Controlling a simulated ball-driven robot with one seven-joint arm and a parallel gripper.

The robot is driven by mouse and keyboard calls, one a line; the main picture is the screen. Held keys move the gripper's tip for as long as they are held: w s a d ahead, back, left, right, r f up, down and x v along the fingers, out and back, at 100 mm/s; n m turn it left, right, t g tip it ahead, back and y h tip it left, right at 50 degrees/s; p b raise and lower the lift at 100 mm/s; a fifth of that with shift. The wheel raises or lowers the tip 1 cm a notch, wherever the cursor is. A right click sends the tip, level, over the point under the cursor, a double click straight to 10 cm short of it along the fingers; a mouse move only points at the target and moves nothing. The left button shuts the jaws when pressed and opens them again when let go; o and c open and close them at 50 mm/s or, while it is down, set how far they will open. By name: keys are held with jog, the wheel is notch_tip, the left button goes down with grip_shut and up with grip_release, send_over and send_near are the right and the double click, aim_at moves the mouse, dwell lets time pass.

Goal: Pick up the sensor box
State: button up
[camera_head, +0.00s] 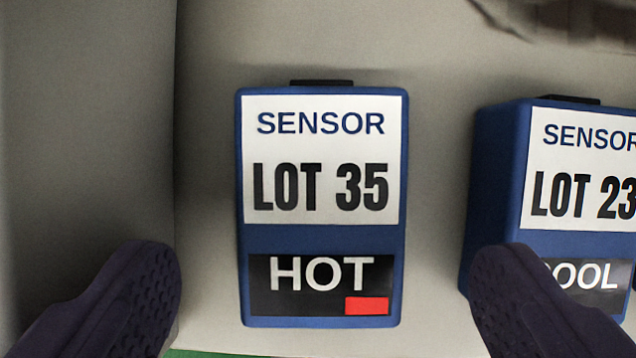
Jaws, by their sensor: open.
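A blue sensor box (322,238) lies in the middle of the head camera view. Its white label reads SENSOR LOT 35, and a black panel below reads HOT with a red patch. A small black tab shows at its top edge. A second blue sensor box (500,190) is at the right, labelled LOT 23, its panel partly hidden and ending in OOL. My gripper (325,270) is open. Its two dark fingers show at the lower left and lower right, one on each side of the LOT 35 box, with nothing between them touching it. The right finger overlaps the LOT 23 box in view.
A grey wall (85,140) runs along the left side. The light grey surface (440,60) is bare between the two boxes and above them. A dark blurred object (570,18) is at the top right. A green strip (215,353) shows at the bottom edge.

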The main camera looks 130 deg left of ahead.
aim_at(321, 217)
jog(key=shift+d+f, duration=0.2)
jog(key=shift+f, duration=0.25)
jog(key=b+x, duration=0.1)
jog(key=x, duration=0.1)
jog(key=b+x, duration=0.1)
jog(key=x, duration=0.1)
jog(key=shift+w+d, duration=0.1)
jog(key=shift+w, duration=0.25)
jog(key=shift+r, duration=0.1)
jog(key=shift+c, duration=0.3)
jog(key=c, duration=1.1)
